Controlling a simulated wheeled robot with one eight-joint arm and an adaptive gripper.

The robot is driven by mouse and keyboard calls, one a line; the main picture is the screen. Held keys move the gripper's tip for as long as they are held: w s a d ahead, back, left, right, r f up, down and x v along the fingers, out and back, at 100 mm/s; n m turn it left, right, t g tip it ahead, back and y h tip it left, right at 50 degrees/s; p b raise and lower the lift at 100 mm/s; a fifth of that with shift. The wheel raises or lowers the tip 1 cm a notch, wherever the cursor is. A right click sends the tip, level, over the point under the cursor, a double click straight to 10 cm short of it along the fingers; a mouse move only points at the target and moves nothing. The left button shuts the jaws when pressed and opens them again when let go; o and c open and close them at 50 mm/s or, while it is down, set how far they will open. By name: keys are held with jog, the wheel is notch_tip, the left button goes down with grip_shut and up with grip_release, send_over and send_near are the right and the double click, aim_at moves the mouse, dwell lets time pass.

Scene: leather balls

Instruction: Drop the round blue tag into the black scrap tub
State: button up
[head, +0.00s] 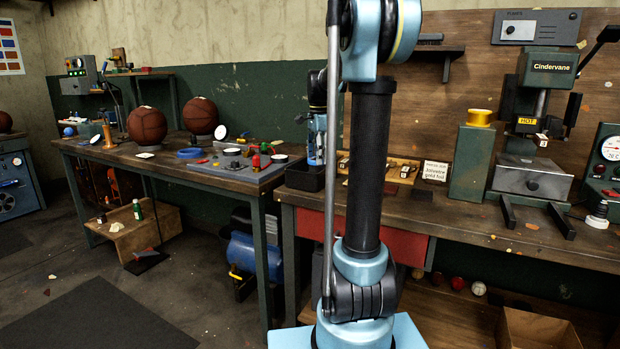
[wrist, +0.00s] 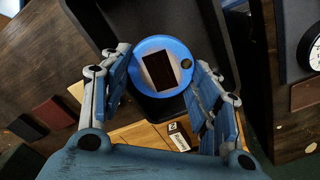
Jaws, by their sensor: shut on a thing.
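The round blue tag (wrist: 176,50), a bright blue disc with a dark rectangle on its face, is between my fingers in the wrist view. My gripper (wrist: 160,70) is shut on it, one finger at each side. In the head view my gripper (head: 316,160) points down over the black scrap tub (head: 304,179) at the left end of the right bench, and the tag cannot be made out there. In the wrist view the dark tub (wrist: 160,106) shows behind and below the tag. The tag appears above it, not resting in it.
A wooden tray (head: 378,166) with small metal pieces and a white sign (head: 435,171) stand right of the tub. A green hot press (head: 538,110) stands farther right. The left bench (head: 120,158) holds brown balls (head: 147,125) and small tools.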

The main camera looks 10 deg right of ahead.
jog(key=o, duration=1.1)
jog(key=shift+r, duration=0.1)
notch_tip(320, 180, up, 12)
jog(key=shift+f, duration=0.15)
jog(key=s+f+n, duration=0.5)
jog(key=s+f, duration=0.5)
jog(key=s, duration=0.1)
jog(key=s+f+n+t, duration=0.1)
jog(key=s+f+n, duration=0.4)
jog(key=s+f, duration=0.6)
jog(key=s+a+f+n+t, duration=0.1)
jog(key=s+f+n, duration=0.4)
jog(key=s+f, duration=0.5)
jog(key=shift+s+f+n, duration=0.15)
jog(key=shift+s+f, duration=0.05)
jog(key=shift+s, duration=0.6)
jog(key=shift+s+f+n, duration=0.15)
jog(key=shift+s+f, duration=0.05)
jog(key=shift+s, duration=0.55)
